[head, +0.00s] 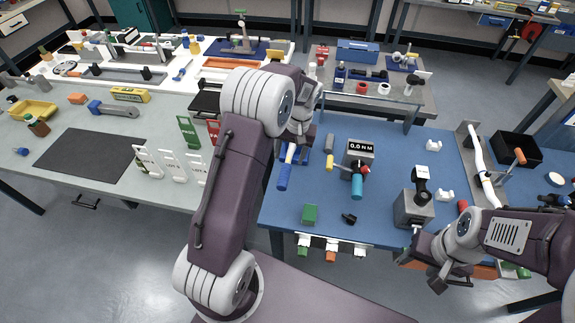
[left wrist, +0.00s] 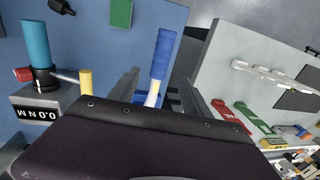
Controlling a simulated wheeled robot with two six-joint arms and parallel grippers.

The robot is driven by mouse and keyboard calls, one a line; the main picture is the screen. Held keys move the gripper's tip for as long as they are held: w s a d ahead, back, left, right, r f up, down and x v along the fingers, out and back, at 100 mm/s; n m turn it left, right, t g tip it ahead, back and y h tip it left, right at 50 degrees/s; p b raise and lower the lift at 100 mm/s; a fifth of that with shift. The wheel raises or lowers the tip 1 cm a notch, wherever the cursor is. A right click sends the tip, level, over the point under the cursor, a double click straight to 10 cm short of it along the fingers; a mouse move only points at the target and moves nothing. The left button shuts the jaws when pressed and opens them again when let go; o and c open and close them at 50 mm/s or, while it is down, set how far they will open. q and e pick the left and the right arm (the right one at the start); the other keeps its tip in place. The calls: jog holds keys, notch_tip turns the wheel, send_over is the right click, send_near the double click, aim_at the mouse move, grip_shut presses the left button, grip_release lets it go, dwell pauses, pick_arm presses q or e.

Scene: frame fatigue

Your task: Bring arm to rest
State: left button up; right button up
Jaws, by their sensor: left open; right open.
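My left arm reaches up and across the middle of the head view. Its gripper (head: 296,138) is over the left part of the blue bench, above a blue-handled tool (head: 284,177). In the left wrist view the open jaws (left wrist: 158,92) show partly behind my wrist housing, with the blue handle (left wrist: 162,55) between them in the picture. I cannot tell whether they touch it. My right gripper (head: 437,273) is open and empty at the blue bench's front right edge, below a grey stand with a black clamp (head: 412,208).
A tester reading 0.0 N M (head: 360,150) with a teal-handled tool (head: 357,185) stands right of my left gripper. A green block (head: 310,214) and small black part (head: 349,218) lie near the front. A grey bench with a dark mat (head: 90,158) is left.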

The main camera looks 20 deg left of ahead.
pick_arm(q)
jog(key=shift+d+r, duration=0.1)
jog(key=shift+r, duration=0.55)
jog(key=s+d+r+t, duration=0.1)
jog(key=s+d+r, duration=0.2)
jog(key=s+r, duration=0.25)
jog(key=s+d+f+m+h, duration=0.1)
jog(key=s+f, duration=0.2)
jog(key=s, duration=0.3)
jog(key=s+d+f+m+h, duration=0.1)
jog(key=s+f, duration=0.2)
jog(key=s, duration=0.4)
jog(key=shift+d+t+b, duration=0.3)
jog(key=shift+d, duration=0.05)
jog(key=shift+s+f, duration=0.1)
jog(key=shift+s, duration=0.05)
